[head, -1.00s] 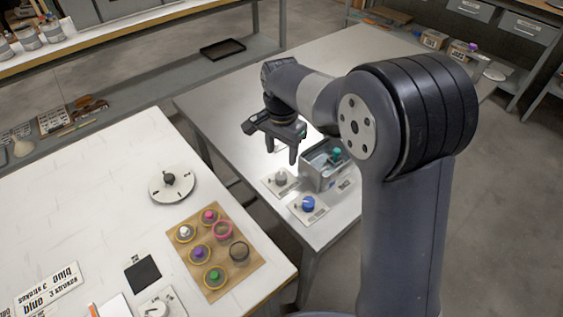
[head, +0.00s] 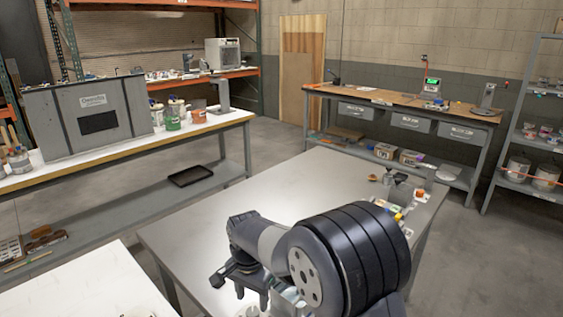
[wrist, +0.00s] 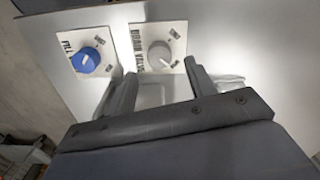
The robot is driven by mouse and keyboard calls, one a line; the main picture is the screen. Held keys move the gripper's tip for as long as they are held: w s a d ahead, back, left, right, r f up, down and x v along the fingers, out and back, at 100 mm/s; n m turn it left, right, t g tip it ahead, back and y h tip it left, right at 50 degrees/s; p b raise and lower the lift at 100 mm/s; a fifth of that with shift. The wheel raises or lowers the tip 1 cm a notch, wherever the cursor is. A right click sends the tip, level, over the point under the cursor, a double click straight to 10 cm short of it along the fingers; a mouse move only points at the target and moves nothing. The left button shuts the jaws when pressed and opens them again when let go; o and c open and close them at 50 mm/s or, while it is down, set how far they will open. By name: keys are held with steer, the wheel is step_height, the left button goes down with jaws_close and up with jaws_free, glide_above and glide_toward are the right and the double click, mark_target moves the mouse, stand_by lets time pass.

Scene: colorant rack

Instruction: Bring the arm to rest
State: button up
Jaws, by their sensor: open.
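My gripper (head: 252,292) hangs from my bent arm over the near part of the grey metal table (head: 210,215) in the head view. In the wrist view my gripper (wrist: 160,85) has its two fingers spread apart with nothing between them. Beyond the fingertips lie a card with a blue knob (wrist: 84,61) and a card with a grey knob (wrist: 160,54) marked as a drain valve.
A white-topped table (head: 85,290) is at the lower left. Small items, including an orange-and-white one (head: 421,195), stand at the metal table's right edge. A workbench (head: 400,100) and a shelf rack (head: 525,125) stand behind. The metal table's middle is clear.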

mark_target(253, 311)
step_height(253, 311, down, 5)
steer(key=shift+r, duration=0.1)
steer(key=shift+n, duration=0.3)
